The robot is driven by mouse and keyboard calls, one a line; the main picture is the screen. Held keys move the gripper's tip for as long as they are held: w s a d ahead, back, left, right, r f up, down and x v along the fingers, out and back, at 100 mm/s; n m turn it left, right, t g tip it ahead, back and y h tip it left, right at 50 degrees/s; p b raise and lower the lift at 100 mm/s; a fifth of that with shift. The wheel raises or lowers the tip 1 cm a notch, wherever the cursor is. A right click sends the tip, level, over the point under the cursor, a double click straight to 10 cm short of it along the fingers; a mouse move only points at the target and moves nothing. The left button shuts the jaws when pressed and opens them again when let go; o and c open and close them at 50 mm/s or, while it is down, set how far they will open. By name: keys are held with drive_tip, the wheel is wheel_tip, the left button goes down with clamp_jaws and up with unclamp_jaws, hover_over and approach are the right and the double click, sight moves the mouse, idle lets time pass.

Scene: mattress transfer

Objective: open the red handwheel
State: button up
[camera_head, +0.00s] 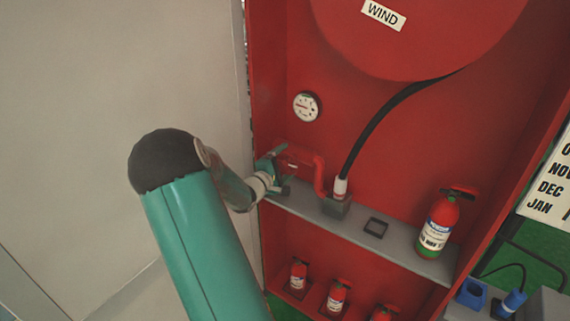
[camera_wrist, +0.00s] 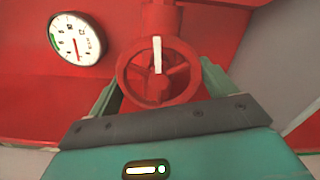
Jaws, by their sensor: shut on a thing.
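The red handwheel (camera_wrist: 158,75) is in the middle of the wrist view, with a white mark on it pointing up and down. It sits on a red valve and pipe (camera_head: 319,172). My gripper (camera_wrist: 160,88) has one finger on each side of the wheel and is shut on its rim. In the head view my gripper (camera_head: 277,170) is at the left end of the pipe, above the grey shelf (camera_head: 300,207); it hides most of the wheel there.
A white gauge (camera_head: 306,107) is on the red cabinet's back wall. A black hose (camera_head: 375,125) runs from the red reel (camera_head: 420,30) to a fitting on the shelf. A fire extinguisher (camera_head: 439,225) stands at the shelf's right; several smaller ones (camera_head: 338,296) are below. A pale wall (camera_head: 110,80) is left.

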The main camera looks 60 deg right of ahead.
drive_tip(key=m, duration=0.7)
drive_tip(key=shift+w+a, duration=0.1)
drive_tip(key=shift+r, duration=0.1)
idle(0.4)
drive_tip(key=o, duration=0.9)
drive_tip(key=shift+c, duration=0.2)
drive_tip(key=w+a, duration=0.2)
drive_tip(key=a, duration=1.1)
drive_tip(key=shift+a, duration=0.3)
